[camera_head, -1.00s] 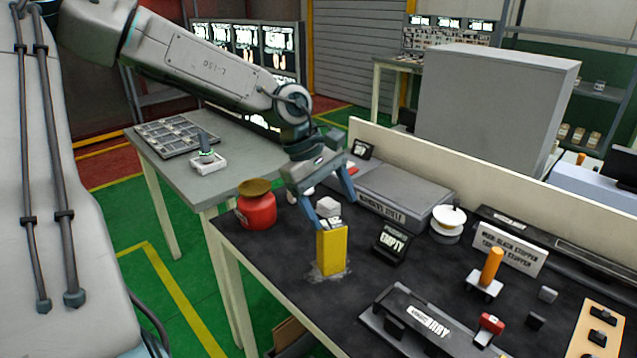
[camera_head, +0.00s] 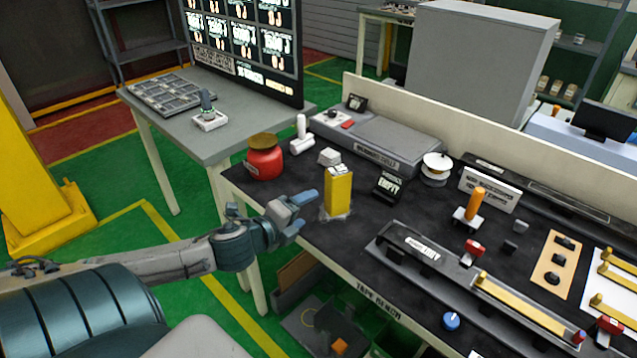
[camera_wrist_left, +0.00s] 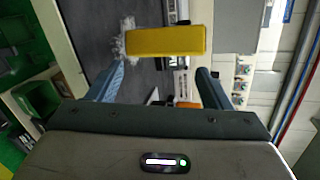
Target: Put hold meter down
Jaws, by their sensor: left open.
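The hold meter appears to be the yellow upright block (camera_head: 338,192), standing on a pale smudged patch of the dark bench top (camera_head: 290,222) near its left end. In the left wrist view the yellow block (camera_wrist_left: 166,41) lies sideways in the picture, beyond the fingertips. My left gripper (camera_head: 310,212) is open and empty, low at the bench's front edge, to the left of the block and apart from it. Its two blue fingers (camera_wrist_left: 160,78) are spread in the left wrist view. My right gripper is not in view.
A red jar (camera_head: 265,162) stands left of the block. A small grey block (camera_head: 329,157) and a black "EMPTY" sign (camera_head: 388,188) stand close by. A long fixture (camera_head: 440,268) lies to the right. A grey side table (camera_head: 240,135) stands at the left.

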